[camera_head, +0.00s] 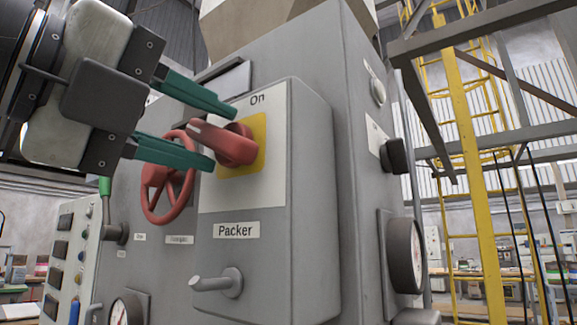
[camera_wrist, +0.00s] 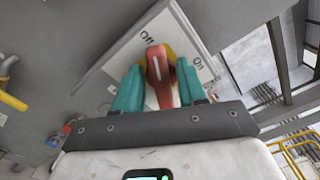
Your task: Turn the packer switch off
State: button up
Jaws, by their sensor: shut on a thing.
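The packer switch (camera_head: 236,146) is a red rotary handle on a yellow square plate, on a grey box labelled "Packer". It also shows in the wrist view (camera_wrist: 158,75), with a white line along it. The label "On" (camera_head: 257,100) is above the handle in the head view. The wrist view shows both "Off" (camera_wrist: 148,37) and "On" (camera_wrist: 198,61) beyond the handle. My gripper (camera_head: 222,138) has its green fingers on either side of the handle, shut on it. In the head view "Off" is not visible. I cannot tell exactly which label the handle points to.
A red handwheel (camera_head: 167,178) is behind and left of my fingers. A grey peg (camera_head: 217,283) sticks out below the "Packer" label. A black knob (camera_head: 395,156) and a round gauge (camera_head: 405,256) are on the right face. A yellow ladder (camera_head: 468,150) stands farther right.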

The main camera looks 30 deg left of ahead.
jog(key=n, duration=0.2)
jog(key=n+b, duration=0.2)
jog(key=n, duration=0.1)
jog(key=shift+a+f+n, duration=0.15)
jog(key=shift+f+n, duration=0.15)
jog(key=shift+f, duration=0.05)
jog(key=shift+b, duration=0.3)
jog(key=o, duration=0.7)
jog(key=shift+s, duration=0.1)
jog(key=s, duration=1)
jog(key=shift+s+a, duration=0.3)
jog(key=shift+a, duration=0.15)
